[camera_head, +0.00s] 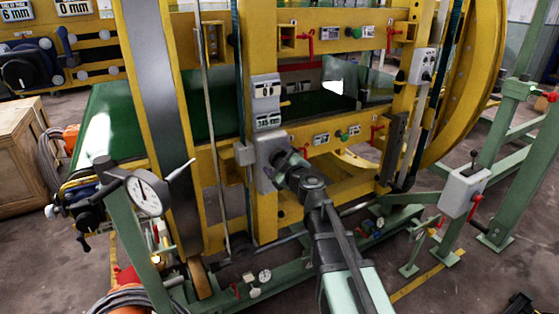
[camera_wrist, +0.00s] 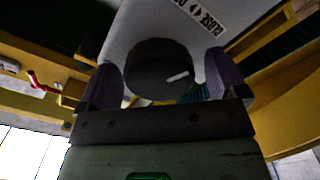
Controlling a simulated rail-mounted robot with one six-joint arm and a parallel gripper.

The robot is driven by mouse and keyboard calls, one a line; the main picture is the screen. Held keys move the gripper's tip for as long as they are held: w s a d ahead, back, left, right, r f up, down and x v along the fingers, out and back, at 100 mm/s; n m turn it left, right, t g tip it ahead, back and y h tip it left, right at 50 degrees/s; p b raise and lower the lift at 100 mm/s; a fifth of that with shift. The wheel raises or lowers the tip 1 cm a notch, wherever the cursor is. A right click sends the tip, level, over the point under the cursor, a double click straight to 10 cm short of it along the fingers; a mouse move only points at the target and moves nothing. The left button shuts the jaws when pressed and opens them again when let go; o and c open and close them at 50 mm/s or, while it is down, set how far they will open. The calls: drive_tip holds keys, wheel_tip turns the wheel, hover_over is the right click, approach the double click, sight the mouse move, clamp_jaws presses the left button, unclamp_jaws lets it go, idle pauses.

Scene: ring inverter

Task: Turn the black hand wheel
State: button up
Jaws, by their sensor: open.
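A round black hand wheel (camera_wrist: 160,70) with a short white mark shows in the wrist view, on the face of a light grey box (camera_wrist: 135,22) with a "CLOSE" label. My gripper (camera_wrist: 162,72) is open, with one purple-grey finger on each side of the wheel. I cannot tell whether the fingers touch it. In the head view my gripper (camera_head: 284,159) is up against the grey box (camera_head: 267,174) on the yellow frame's post. There, the wheel is mostly hidden by my gripper.
The yellow frame (camera_head: 262,215) surrounds the box. Red handles (camera_head: 377,134) stand to its right, also one at the wrist view's left (camera_wrist: 42,84). A dial gauge (camera_head: 148,193) is at the left front.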

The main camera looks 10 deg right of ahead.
drive_tip(key=v, duration=1)
drive_tip(key=shift+s, duration=0.4)
drive_tip(key=shift+d, duration=0.1)
